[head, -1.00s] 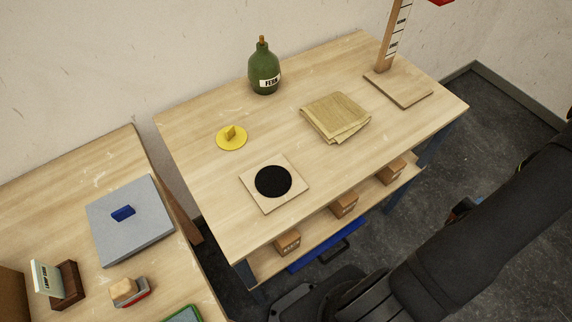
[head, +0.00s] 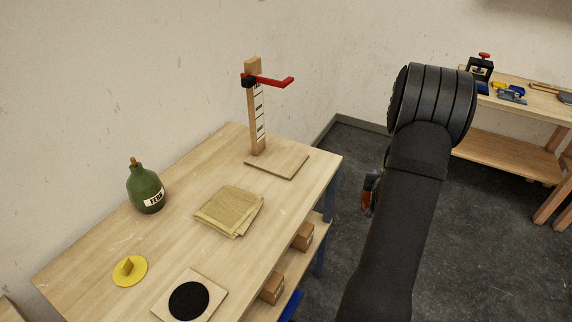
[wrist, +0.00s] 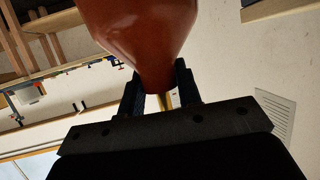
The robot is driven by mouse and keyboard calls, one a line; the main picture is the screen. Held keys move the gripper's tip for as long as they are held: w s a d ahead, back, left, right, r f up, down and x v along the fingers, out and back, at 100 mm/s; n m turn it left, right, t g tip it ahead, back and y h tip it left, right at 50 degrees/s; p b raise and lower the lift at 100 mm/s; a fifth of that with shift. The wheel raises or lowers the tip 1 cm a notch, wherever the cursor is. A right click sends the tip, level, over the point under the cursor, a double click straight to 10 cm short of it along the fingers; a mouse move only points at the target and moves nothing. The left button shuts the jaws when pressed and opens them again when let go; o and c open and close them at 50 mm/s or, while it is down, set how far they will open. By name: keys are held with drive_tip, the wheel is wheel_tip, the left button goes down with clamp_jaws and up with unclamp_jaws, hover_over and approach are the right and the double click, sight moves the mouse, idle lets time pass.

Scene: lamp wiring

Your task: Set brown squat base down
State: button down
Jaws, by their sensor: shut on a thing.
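In the wrist view a glossy reddish-brown squat base (wrist: 145,35) fills the top middle, its narrow end between the two dark fingers of my gripper (wrist: 160,95). My gripper is shut on it. The base's far part is cut off by the top edge. A square wooden board with a black round pad (head: 189,300) lies at the table's near end.
On the table (head: 110,235) stand a green bottle labelled FERN (head: 145,187), a yellow disc with a knob (head: 130,270), a folded tan cloth (head: 229,210) and a post with a red arm (head: 257,110). Bare wood lies between them. A second bench (head: 510,150) stands at right.

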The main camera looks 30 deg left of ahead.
drive_tip(key=w+a+r+n+y, duration=0.2)
drive_tip(key=w+a+r+y, duration=0.15)
drive_tip(key=a+r, duration=0.7)
drive_tip(key=s+a+r+n+g+y, duration=0.1)
drive_tip(key=s+a+r+n+g, duration=0.1)
drive_tip(key=s+a+r, duration=0.4)
drive_tip(key=s+a+r+n+g+y, duration=0.1)
drive_tip(key=s+a+r+n, duration=0.2)
drive_tip(key=r, duration=0.5)
drive_tip(key=a+f+m, duration=0.1)
drive_tip(key=a+f, duration=1)
drive_tip(key=a, duration=0.1)
drive_tip(key=shift+s+a, duration=0.25)
drive_tip(key=shift+s, duration=0.15)
drive_tip(key=shift+f, duration=0.15)
drive_tip(key=c, duration=1)
unclamp_jaws()
drive_tip(key=shift+f, duration=0.2)
drive_tip(key=shift+c, duration=0.2)
drive_tip(key=shift+r, duration=0.1)
